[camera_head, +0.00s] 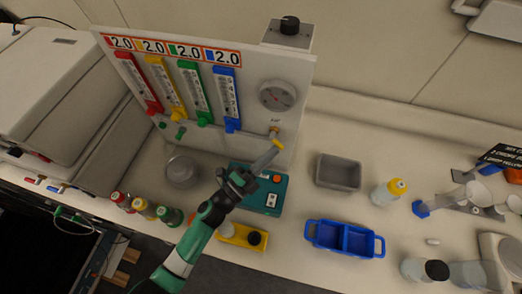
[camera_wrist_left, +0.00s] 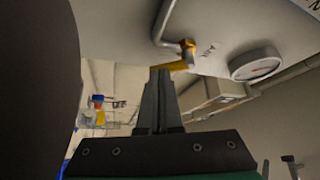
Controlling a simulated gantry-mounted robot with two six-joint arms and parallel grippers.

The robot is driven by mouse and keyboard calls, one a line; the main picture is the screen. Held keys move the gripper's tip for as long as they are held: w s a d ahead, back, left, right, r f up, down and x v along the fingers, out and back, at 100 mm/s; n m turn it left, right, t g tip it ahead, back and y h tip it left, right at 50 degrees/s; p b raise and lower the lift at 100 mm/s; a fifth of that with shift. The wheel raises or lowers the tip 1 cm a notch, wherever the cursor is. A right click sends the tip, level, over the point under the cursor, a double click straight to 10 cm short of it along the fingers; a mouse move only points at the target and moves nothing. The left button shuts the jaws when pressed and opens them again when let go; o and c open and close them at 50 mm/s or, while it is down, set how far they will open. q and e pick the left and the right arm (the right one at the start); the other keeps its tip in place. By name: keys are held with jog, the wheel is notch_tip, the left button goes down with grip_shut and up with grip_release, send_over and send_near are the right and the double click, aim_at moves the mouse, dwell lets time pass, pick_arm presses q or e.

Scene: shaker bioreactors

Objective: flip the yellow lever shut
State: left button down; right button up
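The yellow lever (camera_head: 266,157) sits on a brass valve at the lower right of the gas panel, below the round gauge. My right gripper is in neither view.
The panel holds several coloured flow meters (camera_head: 190,90) and a gauge (camera_head: 277,95). A teal device (camera_head: 270,196) lies under my left gripper. A grey bin (camera_head: 339,172), a blue tray (camera_head: 345,239) and a yellow-capped bottle (camera_head: 389,192) stand to the right. Small bottles (camera_head: 145,208) stand left.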

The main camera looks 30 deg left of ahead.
pick_arm(q)
jog(key=v, duration=1.1)
jog(key=shift+s+p, duration=0.3)
jog(key=shift+p, duration=0.15)
jog(key=shift+a, duration=0.1)
